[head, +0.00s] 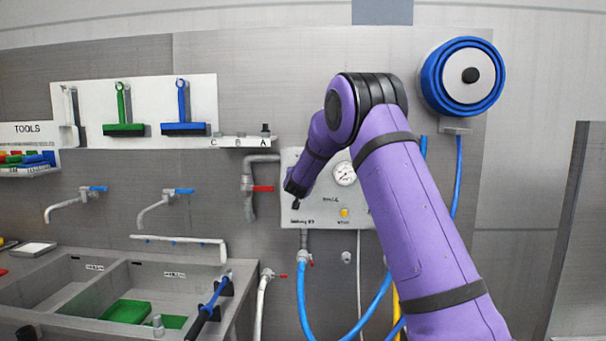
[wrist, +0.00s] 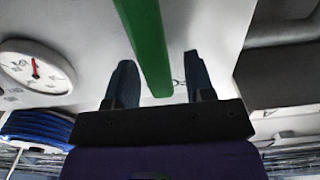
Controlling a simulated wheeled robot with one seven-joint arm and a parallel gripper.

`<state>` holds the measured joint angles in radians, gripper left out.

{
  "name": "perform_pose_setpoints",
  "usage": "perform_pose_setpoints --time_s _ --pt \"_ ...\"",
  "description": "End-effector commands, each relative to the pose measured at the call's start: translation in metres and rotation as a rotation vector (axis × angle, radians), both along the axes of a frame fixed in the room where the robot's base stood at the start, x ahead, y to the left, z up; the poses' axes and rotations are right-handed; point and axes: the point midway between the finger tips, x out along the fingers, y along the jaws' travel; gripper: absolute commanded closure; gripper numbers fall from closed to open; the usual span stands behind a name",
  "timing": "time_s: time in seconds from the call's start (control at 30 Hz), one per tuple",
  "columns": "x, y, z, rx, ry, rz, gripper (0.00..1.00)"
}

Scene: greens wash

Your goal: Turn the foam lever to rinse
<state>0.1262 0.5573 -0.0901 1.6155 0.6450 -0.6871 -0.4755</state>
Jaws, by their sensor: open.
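The foam lever appears to be the long green bar (wrist: 146,42) in the wrist view. It runs from the top edge down between the two fingers of my gripper (wrist: 158,60). The fingers are open, with a visible gap on each side of the bar. I cannot tell how deep the bar sits between them. In the head view my gripper is at the pale control panel (head: 325,213), where my purple arm hides the lever. The panel has a round gauge (head: 344,173) with a red needle, also seen in the wrist view (wrist: 36,67), and a yellow button (head: 344,212).
A red-handled valve pipe (head: 262,189) is just left of the panel. Blue hose (head: 303,300) hangs below it. A blue hose reel (head: 462,77) is at upper right. Sinks (head: 60,283) with green items stand at lower left, with taps above.

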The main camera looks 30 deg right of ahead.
Motion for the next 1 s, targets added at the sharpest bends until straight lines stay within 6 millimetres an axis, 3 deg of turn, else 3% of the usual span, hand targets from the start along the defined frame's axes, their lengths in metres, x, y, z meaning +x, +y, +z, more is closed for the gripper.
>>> perform_pose_setpoints --time_s 0.13,0.33,0.67,1.0 --pt "0.0 0.0 0.0 0.0 0.0 0.0 0.53" --pt "0.0 0.0 0.0 0.0 0.0 0.0 0.99" --pt "-0.001 -0.001 0.0 0.017 -0.012 0.0 1.0" --pt "-0.009 -0.012 -0.001 0.173 -0.118 -0.001 1.0"
